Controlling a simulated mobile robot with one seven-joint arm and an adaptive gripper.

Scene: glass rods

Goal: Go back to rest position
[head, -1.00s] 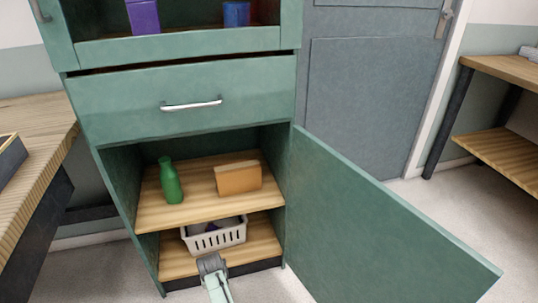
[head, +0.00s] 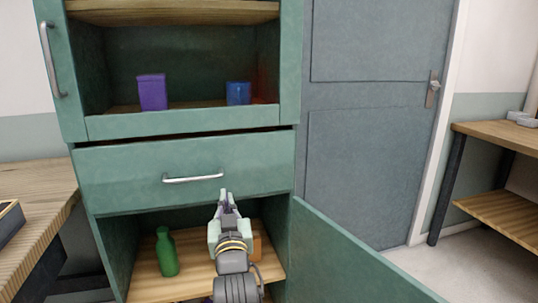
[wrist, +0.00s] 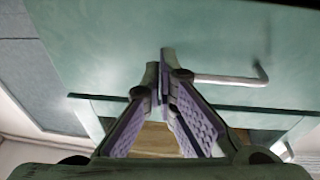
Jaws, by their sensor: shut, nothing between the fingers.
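My gripper (head: 227,199) is raised in front of the green cabinet, just below the drawer handle (head: 193,179) in the head view. Its fingers are shut with nothing between them. In the wrist view, the fingertips (wrist: 164,75) meet in front of the drawer front, and the drawer handle also shows there (wrist: 235,78). The drawer (head: 120,178) looks closed. The lower cabinet door (head: 345,255) stands open to the right. A green bottle (head: 166,254) stands on the lower shelf. An orange-brown box (head: 257,248) is mostly hidden behind my gripper.
The open upper compartment holds a purple box (head: 152,92) and a blue container (head: 238,93). A wooden table (head: 45,195) is close on the left and another wooden bench (head: 500,143) stands at the right. A grey door (head: 365,150) is behind the open cabinet door.

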